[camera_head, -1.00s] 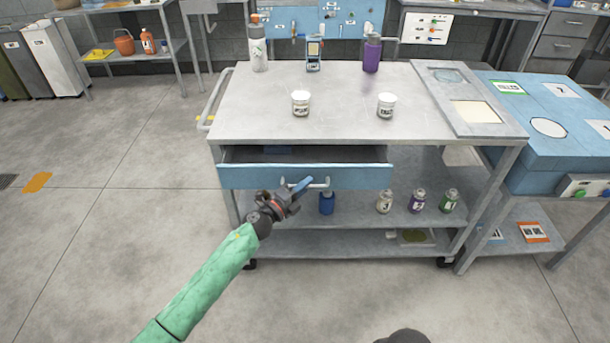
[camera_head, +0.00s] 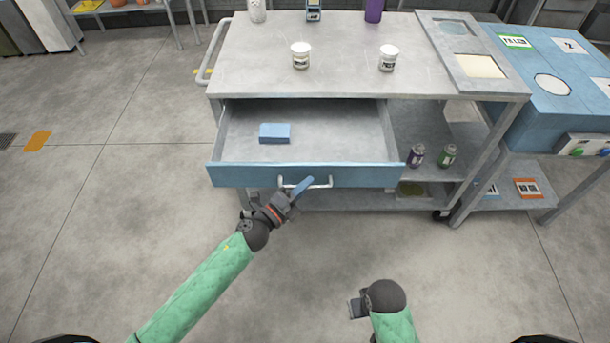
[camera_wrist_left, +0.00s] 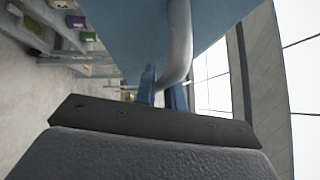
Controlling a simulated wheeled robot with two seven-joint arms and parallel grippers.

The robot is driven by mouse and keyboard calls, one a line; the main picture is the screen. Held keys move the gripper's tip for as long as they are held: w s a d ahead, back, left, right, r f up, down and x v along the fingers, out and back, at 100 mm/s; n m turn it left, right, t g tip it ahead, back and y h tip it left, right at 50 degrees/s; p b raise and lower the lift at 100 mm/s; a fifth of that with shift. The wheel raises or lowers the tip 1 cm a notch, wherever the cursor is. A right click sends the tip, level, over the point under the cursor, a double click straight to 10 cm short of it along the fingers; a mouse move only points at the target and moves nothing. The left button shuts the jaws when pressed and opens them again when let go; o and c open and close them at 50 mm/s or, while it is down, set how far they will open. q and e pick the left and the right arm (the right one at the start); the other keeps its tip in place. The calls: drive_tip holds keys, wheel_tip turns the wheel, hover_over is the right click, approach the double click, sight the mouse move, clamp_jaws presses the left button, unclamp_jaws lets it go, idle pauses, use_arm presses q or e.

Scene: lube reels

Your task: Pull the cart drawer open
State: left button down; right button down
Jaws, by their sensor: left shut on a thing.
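The cart (camera_head: 340,60) stands ahead with its blue-fronted drawer (camera_head: 235,176) pulled well out. A blue block (camera_head: 275,134) lies inside on the drawer floor. My left gripper (camera_head: 297,188) is at the drawer's front and is shut on the silver bar handle (camera_head: 322,183). In the left wrist view the blue fingers (camera_wrist_left: 162,88) are around the handle (camera_wrist_left: 180,40), under the blue drawer front (camera_wrist_left: 120,25). My right gripper (camera_head: 357,305) is low in the head view, away from the cart; its fingers are too small and partly hidden to judge.
Two white jars (camera_head: 300,56) (camera_head: 388,58) stand on the cart top. Small bottles (camera_head: 417,157) (camera_head: 448,156) stand on the shelf right of the drawer. A blue box table (camera_head: 565,110) adjoins the cart's right side.

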use_arm(q)
drive_tip(key=shift+s, duration=0.25)
drive_tip(key=c, duration=1.5)
unclamp_jaws()
